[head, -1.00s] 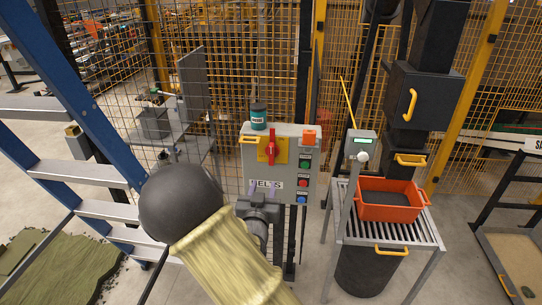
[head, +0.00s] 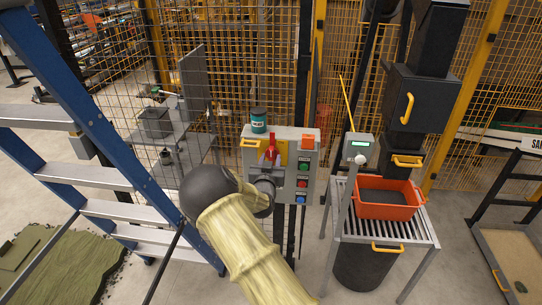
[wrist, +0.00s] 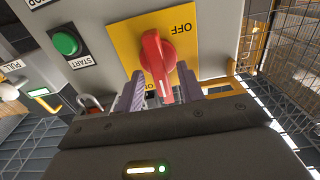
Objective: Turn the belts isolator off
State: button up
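The belts isolator is a red rotary handle (wrist: 157,62) on a yellow plate (wrist: 127,35), set in a grey control box (head: 318,146). The handle (head: 271,149) also shows in the head view, partly covered by my gripper (head: 267,163). In the wrist view, OFF is printed at the plate's top. The handle's long end points the other way, toward partly hidden lettering at the plate's lower edge. My gripper (wrist: 160,86) is open, with one purple-grey finger on each side of the handle and visible gaps. The BELTS label is hidden behind my gripper.
Green (head: 304,166), red and blue buttons line the box's right side, below an orange block (head: 308,141). A teal jar (head: 259,122) stands on top. An orange bin (head: 384,211) sits on a slatted stand to the right. A blue ladder (head: 92,118) stands left. Mesh fencing is behind.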

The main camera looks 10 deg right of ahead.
jog(key=shift+w+d, duration=0.2)
jog(key=shift+w, duration=0.3)
grip_shut()
